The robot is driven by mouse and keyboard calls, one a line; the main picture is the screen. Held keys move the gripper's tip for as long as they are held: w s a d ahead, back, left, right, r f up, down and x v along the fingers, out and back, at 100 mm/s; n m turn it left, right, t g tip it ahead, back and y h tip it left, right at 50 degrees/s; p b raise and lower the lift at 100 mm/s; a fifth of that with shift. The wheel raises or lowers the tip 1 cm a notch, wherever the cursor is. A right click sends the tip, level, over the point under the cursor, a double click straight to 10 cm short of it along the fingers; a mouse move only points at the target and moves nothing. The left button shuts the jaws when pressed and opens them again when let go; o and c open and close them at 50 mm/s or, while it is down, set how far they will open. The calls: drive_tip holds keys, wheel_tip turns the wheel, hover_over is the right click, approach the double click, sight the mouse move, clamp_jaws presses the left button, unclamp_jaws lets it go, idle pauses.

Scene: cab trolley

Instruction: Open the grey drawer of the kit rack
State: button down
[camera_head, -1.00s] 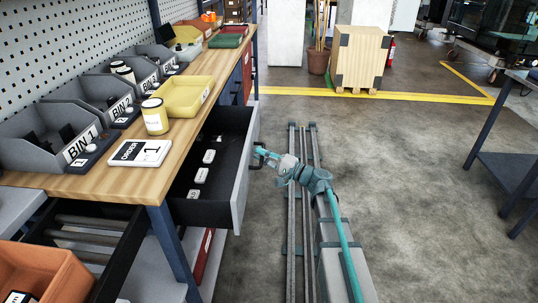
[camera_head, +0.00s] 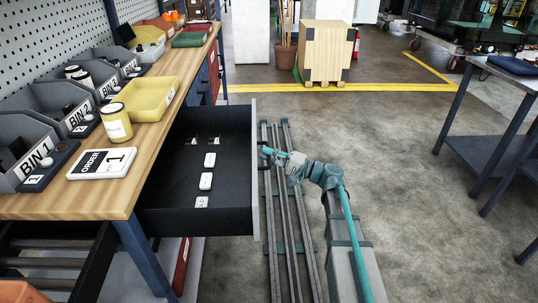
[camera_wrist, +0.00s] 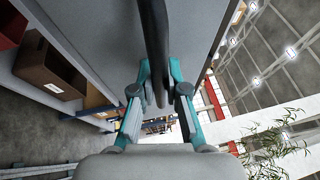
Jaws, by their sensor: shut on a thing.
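The grey drawer (camera_head: 256,178) stands well out from under the wooden bench top, with its dark inside showing. Several small white items (camera_head: 206,181) lie in it. My gripper (camera_head: 264,152) is at the outer face of the drawer front. In the wrist view my gripper (camera_wrist: 160,98) has its two fingers closed around the dark bar handle (camera_wrist: 154,40), with the grey drawer front (camera_wrist: 100,40) behind it. In the head view the handle is mostly hidden by the drawer front and my gripper.
The bench top (camera_head: 150,150) carries grey bins, a yellow tray (camera_head: 146,97), a yellow jar (camera_head: 116,124) and an order sign (camera_head: 101,163). A wooden crate (camera_head: 327,52) stands at the back. A dark table (camera_head: 490,140) is at the right.

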drive_tip(key=c, duration=1.2)
unclamp_jaws()
drive_tip(key=v, duration=1.2)
